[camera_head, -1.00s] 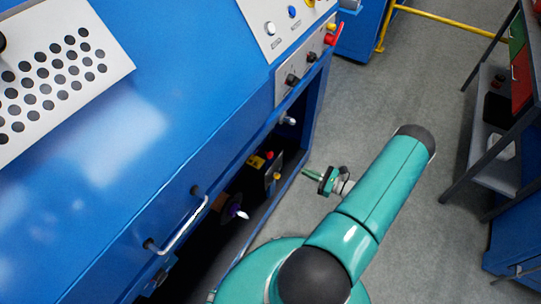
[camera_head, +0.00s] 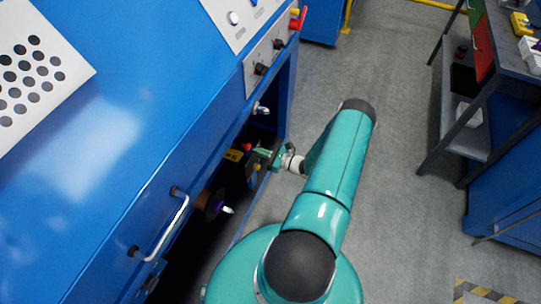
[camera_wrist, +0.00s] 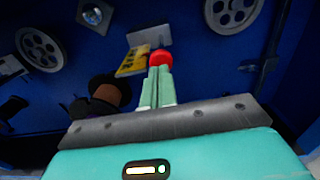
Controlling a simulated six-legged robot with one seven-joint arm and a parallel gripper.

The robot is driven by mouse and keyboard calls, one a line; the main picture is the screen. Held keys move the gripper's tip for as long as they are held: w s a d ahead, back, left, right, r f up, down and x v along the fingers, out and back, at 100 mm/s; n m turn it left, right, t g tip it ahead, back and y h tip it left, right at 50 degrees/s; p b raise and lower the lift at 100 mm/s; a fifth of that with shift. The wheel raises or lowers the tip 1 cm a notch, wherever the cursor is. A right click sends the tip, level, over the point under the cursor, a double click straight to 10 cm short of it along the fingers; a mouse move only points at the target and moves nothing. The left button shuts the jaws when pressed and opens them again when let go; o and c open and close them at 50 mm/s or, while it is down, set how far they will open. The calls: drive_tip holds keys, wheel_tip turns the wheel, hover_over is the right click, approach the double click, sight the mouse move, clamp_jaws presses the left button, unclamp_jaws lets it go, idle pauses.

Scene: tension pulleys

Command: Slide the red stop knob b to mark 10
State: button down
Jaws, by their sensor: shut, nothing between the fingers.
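The red stop knob (camera_wrist: 160,57) sits straight ahead of my fingertips in the wrist view, beside a yellow marked plate (camera_wrist: 132,62). In the head view a small red knob (camera_head: 247,147) shows inside the blue machine's opening, above the yellow plate (camera_head: 233,155). My gripper (camera_wrist: 158,72) has its pale green fingers together, with the tips right at the knob's lower edge. I cannot tell whether they touch it. In the head view my gripper (camera_head: 262,158) reaches into the opening from the right. The scale marks are too small to read.
Spoked pulleys (camera_wrist: 38,48) and (camera_wrist: 233,12) stand at left and upper right in the wrist view. A brown spool (camera_wrist: 108,94) is close left of my fingers. The blue machine cabinet (camera_head: 110,110) has a handle (camera_head: 168,228) near the opening. The grey floor at right is clear up to a shelf.

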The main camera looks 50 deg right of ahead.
sight(243, 145)
drive_tip(key=shift+w+a, duration=0.2)
drive_tip(key=shift+w, duration=0.4)
drive_tip(key=x, duration=0.5)
drive_tip(key=shift+w, duration=0.1)
drive_tip(key=shift+w+a+r, duration=0.1)
drive_tip(key=shift+w+a, duration=0.05)
drive_tip(key=shift+w, duration=0.25)
